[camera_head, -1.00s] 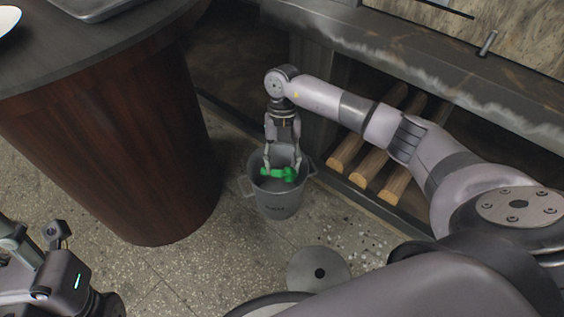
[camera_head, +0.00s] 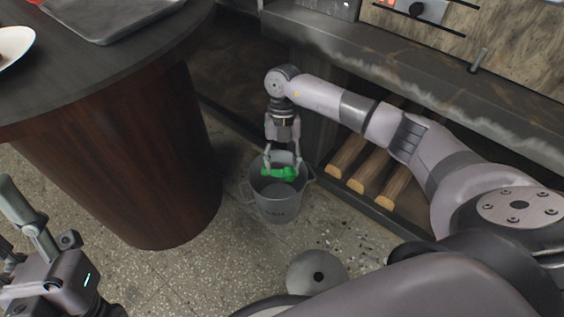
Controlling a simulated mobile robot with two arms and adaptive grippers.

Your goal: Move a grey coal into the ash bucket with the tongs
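The grey ash bucket (camera_head: 278,207) stands on the floor between the round wooden table and the grill counter. My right gripper (camera_head: 280,170) reaches down over the bucket's mouth. Its fingers are on a small green object (camera_head: 287,173), which is at or just above the rim. I cannot tell whether this is part of the tongs. No grey coal can be made out, and the bucket's inside is partly hidden. My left gripper (camera_head: 25,262) is at the lower left, away from the bucket, and its finger state is unclear.
The dark round-topped table (camera_head: 110,75) carries a metal tray (camera_head: 110,14) and a white plate (camera_head: 20,47). Several logs (camera_head: 372,171) lie under the grill counter (camera_head: 400,68). Small dark and reddish bits (camera_head: 345,238) lie on the floor right of the bucket.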

